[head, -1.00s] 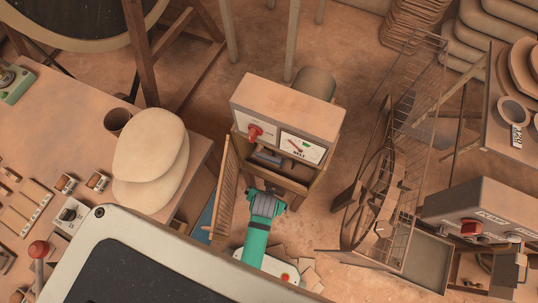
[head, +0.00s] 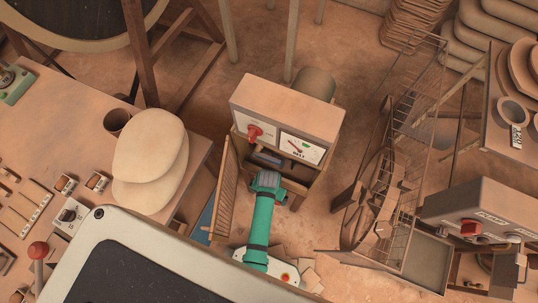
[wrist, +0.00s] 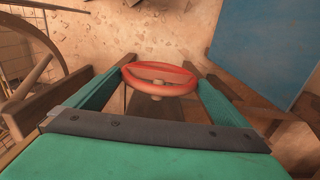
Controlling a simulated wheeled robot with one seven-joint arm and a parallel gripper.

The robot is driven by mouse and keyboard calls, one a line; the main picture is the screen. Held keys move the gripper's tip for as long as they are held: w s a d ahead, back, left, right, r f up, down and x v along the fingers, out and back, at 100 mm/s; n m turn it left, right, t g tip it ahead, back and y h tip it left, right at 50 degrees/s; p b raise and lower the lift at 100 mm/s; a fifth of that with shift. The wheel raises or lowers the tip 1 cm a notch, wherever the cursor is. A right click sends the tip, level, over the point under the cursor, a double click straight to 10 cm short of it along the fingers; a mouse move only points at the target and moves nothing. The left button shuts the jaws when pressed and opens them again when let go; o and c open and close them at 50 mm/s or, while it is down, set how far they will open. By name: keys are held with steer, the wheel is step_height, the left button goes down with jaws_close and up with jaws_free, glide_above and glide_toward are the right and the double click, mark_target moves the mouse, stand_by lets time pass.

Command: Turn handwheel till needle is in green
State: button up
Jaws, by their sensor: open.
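The gauge (head: 301,149) is a white dial with a reddish needle on the front of a tan box (head: 288,105) in the head view. The needle's position against any green band is too small to tell. The handwheel (wrist: 158,80) is an orange-red ring with a crossbar in the wrist view; in the head view I cannot make it out. My gripper (wrist: 160,76) is open, with one teal finger on each side of the wheel. I cannot tell whether the fingers touch its rim. In the head view my gripper (head: 268,163) reaches into the opening below the gauge.
A red knob (head: 254,132) sits left of the gauge. A slatted wooden door (head: 226,190) stands open close to my arm's left. A wire cage (head: 405,150) stands to the right. A table with pale discs (head: 150,160) is at left.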

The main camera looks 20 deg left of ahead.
steer(key=shift+f, duration=1.35)
steer(key=shift+c, duration=0.3)
steer(key=c, duration=0.7)
steer(key=shift+d+y, duration=0.1)
steer(key=shift+y, duration=0.2)
